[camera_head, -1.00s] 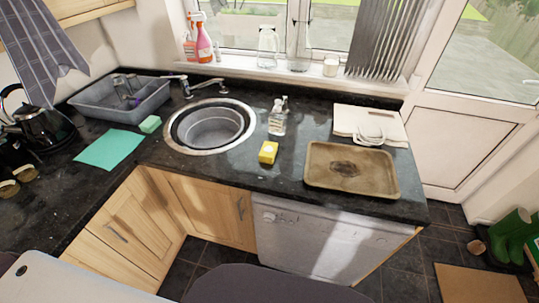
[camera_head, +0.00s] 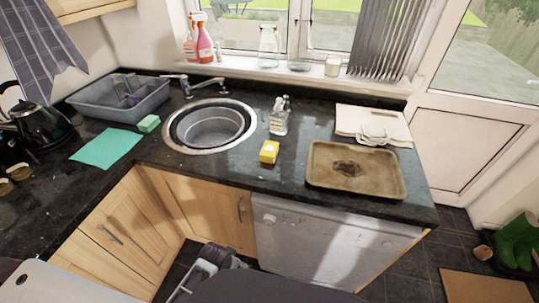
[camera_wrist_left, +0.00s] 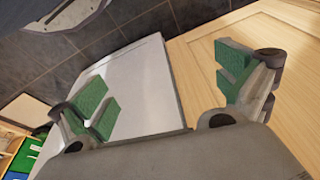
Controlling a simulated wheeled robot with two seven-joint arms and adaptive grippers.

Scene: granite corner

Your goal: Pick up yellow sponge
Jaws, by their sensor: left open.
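The yellow sponge (camera_head: 269,152) lies on the dark granite worktop in the head view, between the round sink and the baking tray, near the front edge. Nothing touches it. My left gripper (camera_wrist_left: 168,88) is open and empty in the left wrist view, its green-padded fingers spread wide. Wooden cabinet fronts and dark floor tiles show beyond it, and no sponge is in that view. In the head view, a grey part of my arm shows at the bottom, below the worktop and well short of the sponge. My right gripper is not in view.
A soap bottle (camera_head: 278,119) stands just behind the sponge. The sink (camera_head: 170,139) is to its left, the baking tray (camera_head: 395,190) to its right. A green sponge (camera_head: 149,124) and green cloth (camera_head: 106,148) lie further left. The worktop in front of the yellow sponge is clear.

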